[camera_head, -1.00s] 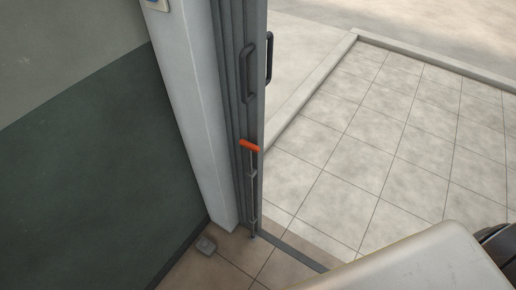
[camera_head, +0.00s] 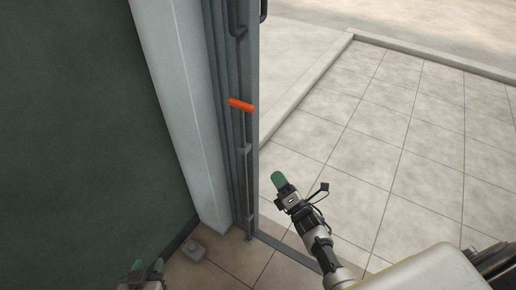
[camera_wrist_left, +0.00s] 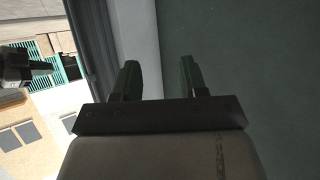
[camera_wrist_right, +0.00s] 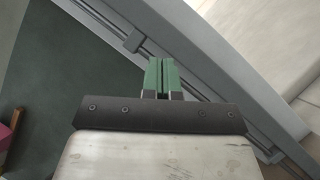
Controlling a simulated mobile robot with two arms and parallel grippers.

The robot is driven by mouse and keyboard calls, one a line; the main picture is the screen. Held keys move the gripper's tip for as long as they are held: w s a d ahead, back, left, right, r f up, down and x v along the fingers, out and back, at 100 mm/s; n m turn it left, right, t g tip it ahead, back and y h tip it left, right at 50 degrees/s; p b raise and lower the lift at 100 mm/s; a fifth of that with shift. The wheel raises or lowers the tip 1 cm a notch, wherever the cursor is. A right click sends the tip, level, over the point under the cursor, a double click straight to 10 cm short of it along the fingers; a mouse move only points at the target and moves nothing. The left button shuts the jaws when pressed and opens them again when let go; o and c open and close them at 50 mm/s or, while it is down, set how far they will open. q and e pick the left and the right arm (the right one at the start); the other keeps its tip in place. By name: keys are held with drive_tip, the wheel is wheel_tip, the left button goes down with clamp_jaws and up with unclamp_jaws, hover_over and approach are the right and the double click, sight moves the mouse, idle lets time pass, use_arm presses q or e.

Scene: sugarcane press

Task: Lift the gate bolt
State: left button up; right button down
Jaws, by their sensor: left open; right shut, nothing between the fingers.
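The gate bolt has an orange handle (camera_head: 241,104) at the top of a thin grey rod (camera_head: 247,185). The rod runs upright along the edge of the folded grey gate (camera_head: 229,60), down to the floor. My right gripper (camera_head: 279,181), with green fingers, is shut and empty to the right of the rod and lower in the picture than the handle. Its shut fingers also show in the right wrist view (camera_wrist_right: 162,75). My left gripper (camera_head: 145,268) is at the bottom left of the head view. It is open and empty in the left wrist view (camera_wrist_left: 160,80).
A pale post (camera_head: 180,100) and a dark green wall (camera_head: 80,130) stand left of the gate. The tiled floor (camera_head: 400,150) to the right is open, with a low kerb (camera_head: 300,90).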

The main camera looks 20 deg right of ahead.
use_arm(q)
wheel_tip(320, 180, up, 12)
drive_tip(key=s+t+h+b, duration=0.1)
drive_tip(key=t+b, duration=0.3)
drive_tip(key=b, duration=0.1)
drive_tip(key=shift+s+b, duration=0.25)
drive_tip(key=shift+b, duration=0.05)
use_arm(e)
wheel_tip(320, 180, up, 8)
drive_tip(key=n+y, duration=1.1)
drive_tip(key=n, duration=0.6)
drive_tip(key=shift+s, duration=0.1)
drive_tip(key=p, duration=0.1)
approach(249, 112)
drive_tip(key=w+a+r, duration=0.2)
drive_tip(key=w+r, duration=0.1)
drive_tip(key=w, duration=0.2)
use_arm(q)
drive_tip(key=shift+s+a+f+g+y, duration=0.15)
drive_tip(key=shift+s+f+g+y, duration=0.1)
drive_tip(key=shift+f+g, duration=0.35)
drive_tip(key=shift+s+a+f+g+y, duration=0.2)
drive_tip(key=shift+f+g, duration=0.25)
drive_tip(key=shift+f, duration=0.2)
drive_tip(key=shift+s+a+f+g+y, duration=0.15)
drive_tip(key=shift+s+f+g, duration=0.1)
drive_tip(key=shift+f+g, duration=0.35)
use_arm(e)
drive_tip(key=shift+a+r, duration=0.2)
drive_tip(key=shift+r, duration=0.1)
